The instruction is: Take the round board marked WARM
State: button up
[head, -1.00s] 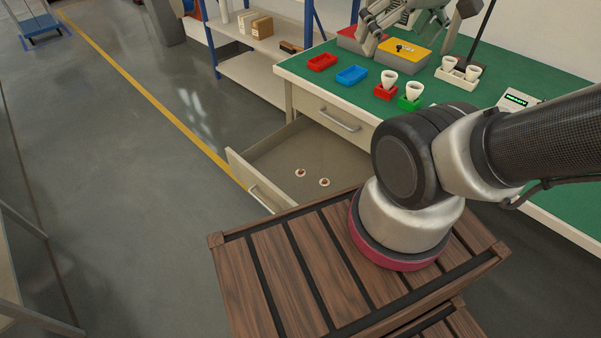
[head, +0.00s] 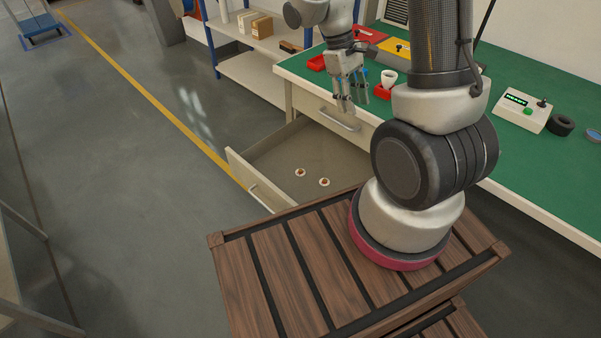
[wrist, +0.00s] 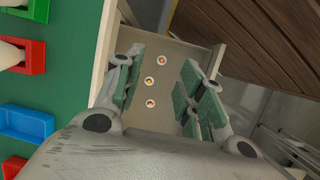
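Small round boards, pale with a reddish-brown centre, lie in the open drawer (head: 270,163). The head view shows a left board (head: 300,172) and a right board (head: 324,181). The wrist view shows three in a row: top (wrist: 163,59), middle (wrist: 162,80) and bottom (wrist: 150,103). Their markings are too small to read, so I cannot tell which is WARM. My gripper (head: 350,105) is above the drawer's bench-side end, fingers pointing down. In the wrist view its fingers stand apart with nothing held, and the boards show between them, farther off.
The green-topped bench (head: 545,160) stands beside the drawer, with a red holder with a white bulb (head: 384,90), a blue tray (wrist: 25,123) and a control box (head: 523,110). The drawer front (head: 252,183) is a raised edge. A slatted wooden surface (head: 290,270) lies in front.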

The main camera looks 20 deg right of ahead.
jog(key=w+f+n+h, duration=0.1)
jog(key=w+f+n, duration=0.2)
jog(key=f, duration=0.6)
jog(key=w+f+n, duration=0.2)
jog(key=w+f, duration=0.1)
jog(key=f, duration=0.5)
jog(key=n+t+y, duration=0.3)
jog(key=n, duration=0.9)
send_over(301, 170)
jog(key=a, duration=0.1)
jog(key=f, duration=1.7)
jog(key=shift+w+a, duration=0.2)
jog(key=shift+w, duration=0.05)
jog(key=shift+m, duration=0.3)
jog(key=shift+s+d+f, duration=0.1)
jog(key=shift+d+f, duration=0.1)
jog(key=shift+f, duration=0.7)
jog(key=shift+s+d+f, duration=0.1)
jog(key=shift+d+f, duration=0.15)
jog(key=shift+f, duration=0.7)
jog(key=shift+d+f, duration=0.2)
jog(key=shift+f, duration=0.7)
jog(key=c, duration=0.8)
